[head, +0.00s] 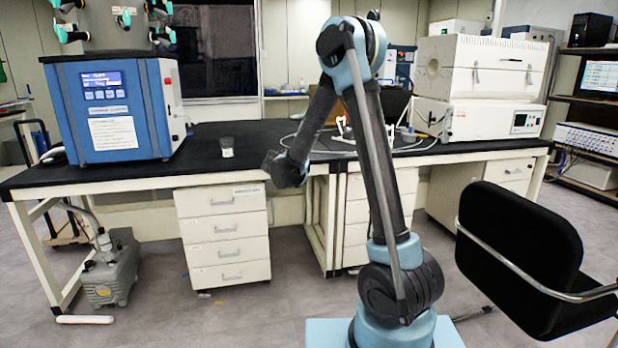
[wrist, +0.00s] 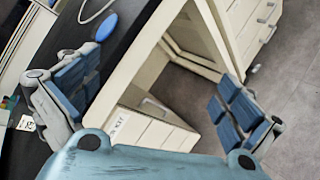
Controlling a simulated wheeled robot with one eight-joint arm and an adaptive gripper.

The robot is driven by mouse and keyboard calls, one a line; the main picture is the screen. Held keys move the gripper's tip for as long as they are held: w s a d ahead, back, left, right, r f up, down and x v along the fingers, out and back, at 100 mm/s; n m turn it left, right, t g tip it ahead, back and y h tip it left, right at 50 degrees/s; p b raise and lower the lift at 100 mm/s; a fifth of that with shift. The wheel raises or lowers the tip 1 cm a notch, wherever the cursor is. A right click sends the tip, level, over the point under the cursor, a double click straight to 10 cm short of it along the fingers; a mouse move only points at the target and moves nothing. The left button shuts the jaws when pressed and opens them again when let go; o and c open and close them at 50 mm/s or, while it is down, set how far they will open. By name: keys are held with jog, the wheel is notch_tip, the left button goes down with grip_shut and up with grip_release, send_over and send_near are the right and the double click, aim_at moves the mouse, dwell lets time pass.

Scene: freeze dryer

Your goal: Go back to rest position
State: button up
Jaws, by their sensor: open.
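My gripper (wrist: 160,108) is open in the wrist view, its two blue-padded fingers wide apart with nothing between them. In the head view my gripper end (head: 284,168) hangs at the front edge of the black bench top (head: 205,158), to the right of a small clear beaker (head: 227,148) and apart from it. My arm rises from its base at the lower right, bends at a high elbow and slopes down to the left. The fingertips are too small to make out in the head view.
A blue and white freeze dryer (head: 117,108) stands on the bench at the left. White drawers (head: 225,228) are below. A pump (head: 110,272) sits on the floor at left. A black chair (head: 520,250) is close on the right. A white furnace (head: 482,66) stands at the back right.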

jog(key=s+d+r+m+g, duration=0.25)
jog(key=s+d+m, duration=0.35)
jog(key=s+d, duration=0.5)
jog(key=s+d+r+m+g, duration=0.1)
jog(key=s+d+m+g, duration=0.3)
jog(key=s+d, duration=0.65)
jog(key=s+d+f+m+g+y, duration=0.1)
jog(key=s+f+m, duration=0.2)
jog(key=s, duration=0.6)
jog(key=s+d+f+m+g+y, duration=0.1)
jog(key=s+f+m, duration=0.2)
jog(key=s, duration=0.7)
jog(key=s+d+f+m+g+y, duration=0.1)
jog(key=s+f+m+g, duration=0.1)
jog(key=s+m, duration=0.4)
jog(key=s+f, duration=0.1)
jog(key=s, duration=0.3)
jog(key=shift+s+d+f, duration=0.15)
jog(key=shift+d, duration=0.25)
